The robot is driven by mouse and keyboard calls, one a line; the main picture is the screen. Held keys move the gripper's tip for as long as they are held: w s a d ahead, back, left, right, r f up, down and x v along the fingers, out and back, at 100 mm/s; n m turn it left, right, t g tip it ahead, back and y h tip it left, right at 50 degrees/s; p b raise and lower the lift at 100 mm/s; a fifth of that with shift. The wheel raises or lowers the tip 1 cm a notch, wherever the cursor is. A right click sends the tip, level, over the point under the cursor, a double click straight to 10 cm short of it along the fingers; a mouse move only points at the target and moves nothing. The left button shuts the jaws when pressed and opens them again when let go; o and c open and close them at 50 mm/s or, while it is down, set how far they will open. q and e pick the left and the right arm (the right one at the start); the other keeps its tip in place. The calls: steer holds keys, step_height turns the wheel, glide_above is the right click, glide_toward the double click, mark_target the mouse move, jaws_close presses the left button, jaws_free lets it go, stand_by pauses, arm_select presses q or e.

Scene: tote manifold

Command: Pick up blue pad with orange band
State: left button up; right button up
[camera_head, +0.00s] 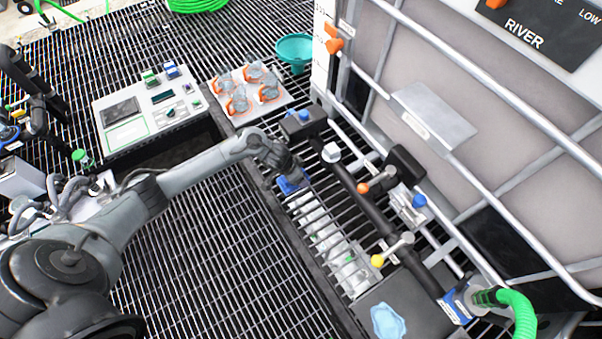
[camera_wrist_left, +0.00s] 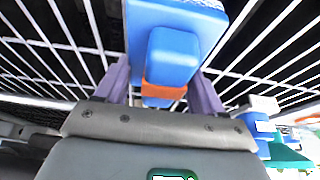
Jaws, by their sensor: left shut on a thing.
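The blue pad with the orange band (camera_wrist_left: 172,57) fills the middle of the left wrist view. It has a raised blue block with an orange strip around its near end. My left gripper (camera_wrist_left: 162,85) has a purple finger on each side of it and is shut on the block. In the head view the blue pad (camera_head: 291,184) shows just below my left gripper (camera_head: 289,173), by the upper end of the rack row. Whether it touches the rack is unclear. My right gripper is out of view.
A row of pale items (camera_head: 325,240) runs down the rack, beside a dark pipe manifold (camera_head: 345,178) with colored valve knobs. A white tray of jars (camera_head: 239,113), a teal bowl (camera_head: 294,50) and a large framed tank (camera_head: 480,100) stand nearby. Grating lies open at left.

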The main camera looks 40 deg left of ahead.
arm_select(q)
steer(key=s+a+r+p, duration=0.3)
steer(key=s+r, duration=0.4)
steer(key=s, duration=0.5)
steer(key=shift+a, duration=0.45)
